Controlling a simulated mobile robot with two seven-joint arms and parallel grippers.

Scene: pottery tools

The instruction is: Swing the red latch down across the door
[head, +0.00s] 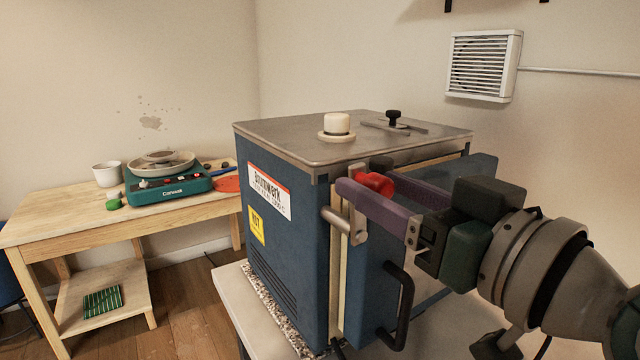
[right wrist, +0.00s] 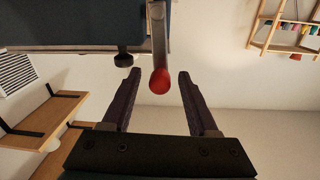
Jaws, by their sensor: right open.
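The red latch knob (head: 375,183) is at the upper front edge of the blue kiln, beside its door (head: 372,290). In the right wrist view the red knob (right wrist: 160,82) sits at the end of a grey latch bar (right wrist: 158,35). My right gripper (head: 364,177) is open, with one purple finger on each side of the knob. In the right wrist view the fingertips (right wrist: 158,76) show a gap to the knob on both sides. The near finger partly hides the latch in the head view. My left gripper is not in view.
The door has a black handle (head: 400,305) below my right gripper. The kiln's metal top (head: 290,135) carries a white plug (head: 337,124) and a black knob (head: 394,116). A wooden table (head: 60,215) with a green pottery wheel (head: 165,188) stands at the left.

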